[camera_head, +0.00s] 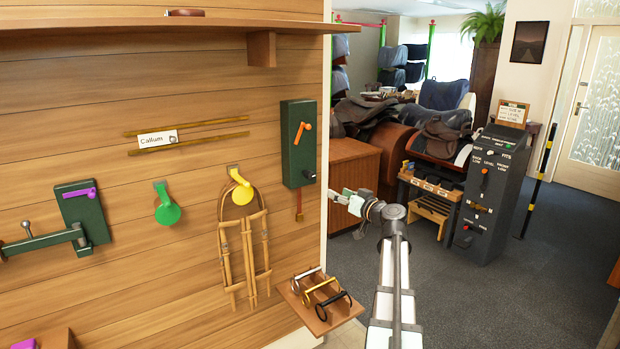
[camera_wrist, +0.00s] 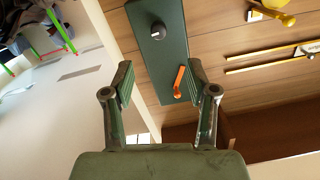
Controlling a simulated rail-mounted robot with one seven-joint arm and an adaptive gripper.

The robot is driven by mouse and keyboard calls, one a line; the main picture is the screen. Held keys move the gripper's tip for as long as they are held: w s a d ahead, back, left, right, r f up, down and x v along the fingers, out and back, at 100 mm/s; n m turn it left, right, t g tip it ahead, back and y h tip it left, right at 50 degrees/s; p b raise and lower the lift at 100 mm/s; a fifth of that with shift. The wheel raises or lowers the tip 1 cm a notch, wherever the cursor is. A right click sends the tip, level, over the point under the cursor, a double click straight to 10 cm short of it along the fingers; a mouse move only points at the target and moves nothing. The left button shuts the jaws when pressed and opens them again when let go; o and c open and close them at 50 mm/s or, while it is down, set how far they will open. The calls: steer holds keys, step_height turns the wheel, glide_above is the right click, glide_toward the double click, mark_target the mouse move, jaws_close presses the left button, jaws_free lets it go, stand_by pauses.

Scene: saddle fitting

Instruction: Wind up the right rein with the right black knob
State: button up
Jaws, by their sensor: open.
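The black knob (camera_head: 309,177) is on the lower part of a dark green wall box (camera_head: 291,150). In the wrist view, which shows the box upside down, the knob (camera_wrist: 157,30) is beyond my fingertips. An orange lever (camera_head: 301,131) is on the same box; in the wrist view the lever (camera_wrist: 180,82) appears between my fingers. A short brown strap (camera_head: 299,207), possibly the rein, hangs below the box. My gripper (camera_head: 349,203) is open and empty, to the right of the box in the head view. Its fingers (camera_wrist: 160,82) are apart from the knob.
Tan straps (camera_head: 246,255) hang from a yellow hook (camera_head: 241,190) left of the box. A small wooden shelf (camera_head: 320,309) with several coloured bit-like pieces juts out below. A wooden cabinet (camera_head: 360,175) and a grey lever console (camera_head: 492,200) stand behind my arm. Open carpet lies to the right.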

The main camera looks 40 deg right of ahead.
mark_target(312, 177)
steer(key=shift+n, duration=0.6)
steer(key=w+p, duration=0.2)
steer(key=w, duration=0.3)
steer(key=w+p, duration=0.1)
steer(key=w, duration=0.5)
steer(key=w+p, duration=0.2)
steer(key=w, duration=0.4)
steer(key=shift+w+d+r+p, duration=0.2)
steer(key=shift+d+r+p, duration=0.05)
steer(key=shift+d+p, duration=0.1)
jaws_close()
